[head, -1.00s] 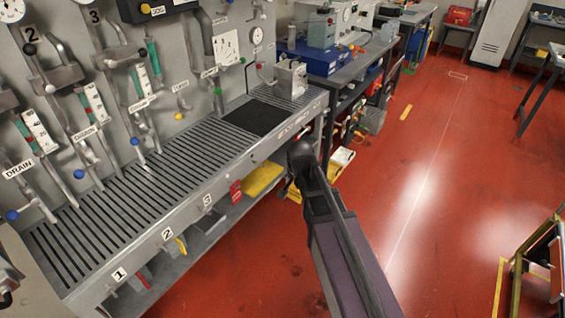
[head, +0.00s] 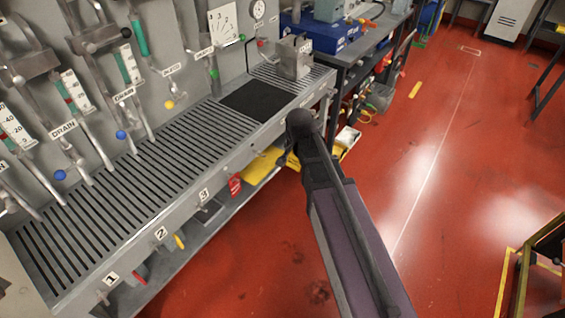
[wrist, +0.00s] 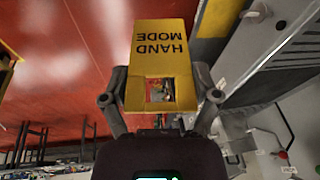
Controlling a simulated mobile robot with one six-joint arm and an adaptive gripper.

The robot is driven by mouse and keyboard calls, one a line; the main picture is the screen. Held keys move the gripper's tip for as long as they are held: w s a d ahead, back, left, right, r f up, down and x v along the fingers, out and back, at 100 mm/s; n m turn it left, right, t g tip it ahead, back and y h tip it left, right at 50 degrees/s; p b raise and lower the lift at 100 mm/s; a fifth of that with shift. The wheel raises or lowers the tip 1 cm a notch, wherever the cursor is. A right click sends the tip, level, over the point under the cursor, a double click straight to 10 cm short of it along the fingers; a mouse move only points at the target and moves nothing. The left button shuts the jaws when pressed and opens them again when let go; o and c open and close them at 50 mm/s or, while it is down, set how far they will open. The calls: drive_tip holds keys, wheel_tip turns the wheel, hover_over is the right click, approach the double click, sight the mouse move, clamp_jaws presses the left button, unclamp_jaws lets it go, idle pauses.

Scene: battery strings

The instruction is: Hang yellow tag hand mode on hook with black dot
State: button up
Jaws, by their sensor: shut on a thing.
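The yellow tag (wrist: 160,40) with black HAND MODE lettering shows upside down in the wrist view. It has a square opening near its edge closest to my gripper. My gripper (wrist: 162,98) is shut on the tag, with a finger at each side. In the head view my arm reaches past the front of the bench, and the gripper's fingers are hidden. I cannot make out a hook with a black dot.
The slatted bench top (head: 110,215) runs along the left, below a panel of levers and gauges. A black mat (head: 258,98) lies at its far end. The red floor (head: 450,190) to the right is largely clear.

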sight(262, 155)
drive_tip(key=shift+d, duration=0.25)
drive_tip(key=w+a+f+n+y+b, duration=0.1)
drive_tip(key=w+a+f+n+b, duration=0.1)
drive_tip(key=f+n+b, duration=0.4)
drive_tip(key=w+a+f+n+g+y+b, duration=0.1)
drive_tip(key=w+a+f+n+b, duration=0.2)
drive_tip(key=f+n+b, duration=0.3)
drive_tip(key=shift+w+a+n, duration=0.25)
drive_tip(key=shift+w+n, duration=0.25)
drive_tip(key=shift+n, duration=0.7)
drive_tip(key=shift+w+a, duration=0.15)
drive_tip(key=shift+w+a+f+b, duration=0.1)
drive_tip(key=shift+w+a+f, duration=0.05)
drive_tip(key=shift+w+a, duration=0.85)
drive_tip(key=shift+w+a+f+b, duration=0.1)
drive_tip(key=shift+w+a, duration=0.65)
drive_tip(key=shift+a, duration=0.6)
drive_tip(key=shift+w+a+f+b, duration=0.1)
drive_tip(key=shift+w+a+f, duration=0.05)
drive_tip(key=shift+w+a, duration=0.85)
drive_tip(key=shift+w+a+f+b, duration=0.15)
drive_tip(key=shift+a+f+b, duration=0.35)
drive_tip(key=shift+a, duration=0.05)
